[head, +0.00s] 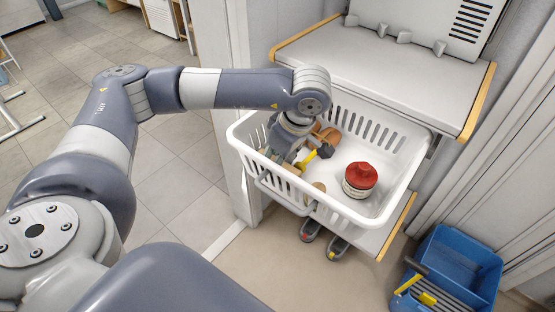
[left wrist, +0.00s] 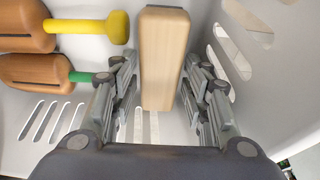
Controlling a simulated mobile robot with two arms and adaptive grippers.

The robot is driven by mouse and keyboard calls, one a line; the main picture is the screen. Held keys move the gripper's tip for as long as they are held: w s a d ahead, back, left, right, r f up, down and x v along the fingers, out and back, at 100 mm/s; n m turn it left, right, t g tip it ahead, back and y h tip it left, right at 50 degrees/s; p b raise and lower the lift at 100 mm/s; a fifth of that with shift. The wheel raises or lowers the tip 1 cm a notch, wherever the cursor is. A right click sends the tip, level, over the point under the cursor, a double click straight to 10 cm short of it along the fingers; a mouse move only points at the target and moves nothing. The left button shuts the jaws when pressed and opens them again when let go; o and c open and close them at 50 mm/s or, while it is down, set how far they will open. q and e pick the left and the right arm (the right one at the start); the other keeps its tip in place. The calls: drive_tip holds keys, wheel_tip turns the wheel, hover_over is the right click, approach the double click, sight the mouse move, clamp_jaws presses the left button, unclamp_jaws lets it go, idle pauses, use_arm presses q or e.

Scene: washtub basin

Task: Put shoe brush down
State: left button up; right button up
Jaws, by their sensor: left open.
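A pale wooden block, seemingly the shoe brush (left wrist: 163,55), stands out between the fingers of my left gripper (left wrist: 160,82) in the left wrist view. The fingers are spread to either side of it, with a gap visible at least on the left. My left gripper (head: 283,160) reaches down into the left part of a white slotted basket (head: 385,218) in the head view. There the arm and fingers hide most of the brush. My right gripper is not in view.
Brown tools with yellow (left wrist: 115,27) and green (left wrist: 80,77) ends lie left of the fingers. A red-topped round item (head: 360,176) sits in the basket. A grey shelf (head: 375,70) overhangs behind. A blue bucket (head: 460,262) stands on the floor at right.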

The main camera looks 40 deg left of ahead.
use_arm(q)
drive_tip(key=shift+r, duration=0.1)
drive_tip(key=p+v, duration=0.2)
drive_tip(key=v, duration=1)
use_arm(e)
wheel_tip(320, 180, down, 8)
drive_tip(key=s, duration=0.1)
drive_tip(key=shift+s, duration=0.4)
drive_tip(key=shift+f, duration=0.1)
